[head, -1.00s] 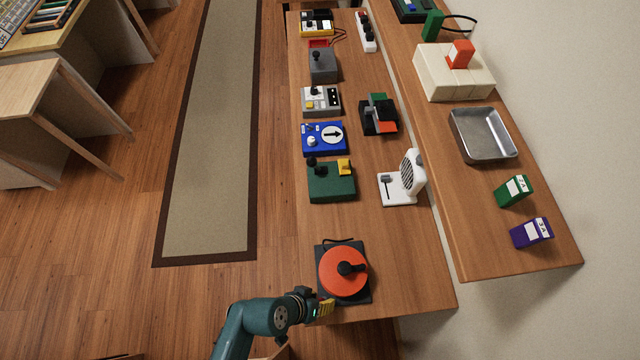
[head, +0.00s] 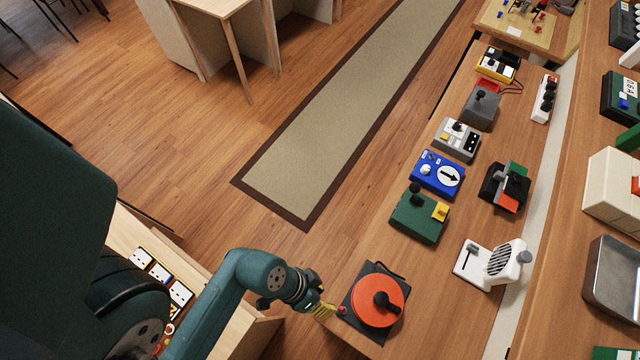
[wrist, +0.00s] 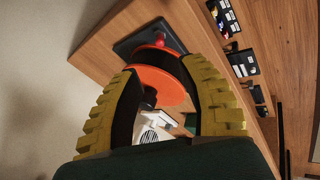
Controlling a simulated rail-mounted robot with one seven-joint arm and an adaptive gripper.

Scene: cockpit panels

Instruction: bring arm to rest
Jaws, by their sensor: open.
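My arm comes in from the lower left in the head view, in teal. My gripper (head: 326,311) is at the table's near end, just left of the red-orange disc device (head: 378,300) with a black knob and black base. In the wrist view, the yellow ridged fingers of my gripper (wrist: 165,95) are apart, with nothing held between them. The orange disc (wrist: 160,78) shows beyond and between the fingers; I cannot tell exactly how far off it is.
The long table carries a green box (head: 418,217), a blue dial box (head: 438,175), a grey box (head: 457,139) and a white fan-like device (head: 492,262). A panel with white switches (head: 160,272) is near my arm's base. A beige carpet strip (head: 330,125) lies on the floor.

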